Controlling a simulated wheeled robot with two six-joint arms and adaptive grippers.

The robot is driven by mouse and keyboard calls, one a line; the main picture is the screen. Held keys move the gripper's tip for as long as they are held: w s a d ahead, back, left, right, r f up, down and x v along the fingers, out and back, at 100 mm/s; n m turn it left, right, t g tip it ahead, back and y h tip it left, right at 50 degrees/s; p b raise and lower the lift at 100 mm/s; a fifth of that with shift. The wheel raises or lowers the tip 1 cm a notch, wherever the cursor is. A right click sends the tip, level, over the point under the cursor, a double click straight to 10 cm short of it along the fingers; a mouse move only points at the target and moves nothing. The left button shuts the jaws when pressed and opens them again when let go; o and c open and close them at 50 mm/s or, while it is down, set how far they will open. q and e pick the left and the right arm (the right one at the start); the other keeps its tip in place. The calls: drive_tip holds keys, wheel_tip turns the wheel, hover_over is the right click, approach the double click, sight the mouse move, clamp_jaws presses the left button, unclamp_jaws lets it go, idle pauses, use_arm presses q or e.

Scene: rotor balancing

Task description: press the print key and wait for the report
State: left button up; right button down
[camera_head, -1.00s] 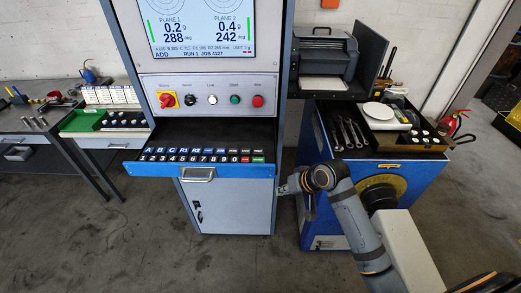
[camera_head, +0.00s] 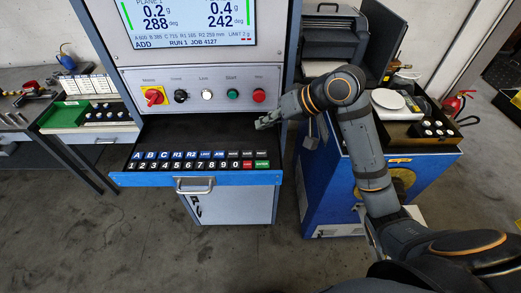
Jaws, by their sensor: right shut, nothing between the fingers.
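The key tray (camera_head: 120,180) is pulled out of the blue-grey cabinet. Its upper row has blue keys and, at the right end, several black keys (camera_head: 247,154) with labels too small to read surely; I cannot tell which is the print key. My right gripper (camera_head: 259,125) is shut and empty, pointing left just above and behind the right end of the keys, apart from them. The dark printer (camera_head: 330,47) stands at the upper right, partly hidden by my right arm; no report can be made out. My left gripper is out of view.
The screen (camera_head: 185,20) shows 0.2 g, 288 deg and 0.4 g, 242 deg. Below it are a red-yellow switch (camera_head: 154,96) and several buttons. A blue cabinet (camera_head: 335,190) stands right, with a white round scale (camera_head: 387,99) on top.

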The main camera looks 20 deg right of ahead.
drive_tip(key=b, duration=0.7)
hover_over(264, 154)
wheel_tip(264, 154, down, 7)
drive_tip(key=shift+r, duration=0.1)
drive_tip(key=shift+f+b, duration=0.3)
drive_tip(key=shift+f, duration=0.8)
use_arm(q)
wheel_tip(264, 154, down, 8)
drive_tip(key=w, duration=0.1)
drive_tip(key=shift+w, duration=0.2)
use_arm(e)
drive_tip(key=shift+f, duration=0.15)
